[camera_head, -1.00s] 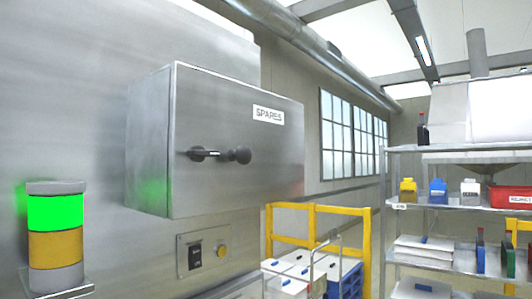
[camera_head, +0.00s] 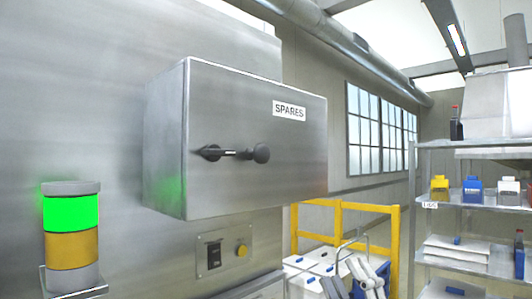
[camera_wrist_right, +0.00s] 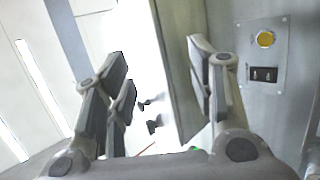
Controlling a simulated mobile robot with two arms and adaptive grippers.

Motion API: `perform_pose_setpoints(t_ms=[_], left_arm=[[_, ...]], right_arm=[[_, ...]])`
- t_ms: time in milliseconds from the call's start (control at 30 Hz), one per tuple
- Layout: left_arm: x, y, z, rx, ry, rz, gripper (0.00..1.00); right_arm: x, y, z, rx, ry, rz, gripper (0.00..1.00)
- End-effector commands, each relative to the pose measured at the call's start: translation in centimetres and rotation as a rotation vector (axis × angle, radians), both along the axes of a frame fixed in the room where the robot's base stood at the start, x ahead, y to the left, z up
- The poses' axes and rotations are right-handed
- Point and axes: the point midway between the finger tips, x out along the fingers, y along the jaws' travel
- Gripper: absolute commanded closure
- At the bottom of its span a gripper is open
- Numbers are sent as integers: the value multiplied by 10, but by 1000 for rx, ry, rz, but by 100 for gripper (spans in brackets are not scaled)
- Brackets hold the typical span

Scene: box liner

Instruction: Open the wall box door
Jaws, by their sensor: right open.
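The steel wall box (camera_head: 165,150) is fixed to the large metal panel in the head view. Its shut door (camera_head: 230,190) carries a SPARES label and a dark handle (camera_head: 235,153) with a round knob. My right gripper (camera_head: 352,270) shows at the bottom of the head view, below and right of the box, apart from it. In the right wrist view this gripper (camera_wrist_right: 160,90) is open and empty. The bright door face, the box's grey side (camera_wrist_right: 178,70) and the dark handle parts (camera_wrist_right: 150,112) appear between its fingers, farther off. My left gripper is out of view.
A green and amber signal light (camera_head: 71,235) stands at the left. A switch plate (camera_head: 223,250) sits below the box and also shows in the right wrist view (camera_wrist_right: 262,55). A yellow rail (camera_head: 402,240) and a loaded shelf (camera_head: 470,200) stand at the right.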

Motion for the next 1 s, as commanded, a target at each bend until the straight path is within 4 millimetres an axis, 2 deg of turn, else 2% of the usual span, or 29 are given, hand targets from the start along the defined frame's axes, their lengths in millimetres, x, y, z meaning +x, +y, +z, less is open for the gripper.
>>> perform_pose_setpoints(t_ms=[33, 100, 200, 300, 400, 500, 667, 800, 1000], left_arm=[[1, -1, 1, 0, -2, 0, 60], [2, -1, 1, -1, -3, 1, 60], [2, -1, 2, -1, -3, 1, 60], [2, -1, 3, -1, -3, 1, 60], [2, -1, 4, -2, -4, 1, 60], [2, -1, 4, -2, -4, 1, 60], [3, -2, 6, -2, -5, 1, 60], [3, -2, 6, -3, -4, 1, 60], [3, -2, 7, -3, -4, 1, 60]], right_arm=[[-15, 15, 35, -87, -112, 15, 49], [-36, 37, 70, -218, -253, 28, 49], [-67, 68, 107, -415, -434, 32, 49], [-93, 94, 132, -623, -590, 14, 49], [-112, 116, 148, -838, -717, -26, 49], [-122, 128, 158, -1058, -808, -92, 49], [-124, 128, 177, -1399, -874, -248, 49], [-121, 110, 197, -1639, -844, -407, 49], [-119, 83, 220, -1815, -761, -562, 49]])
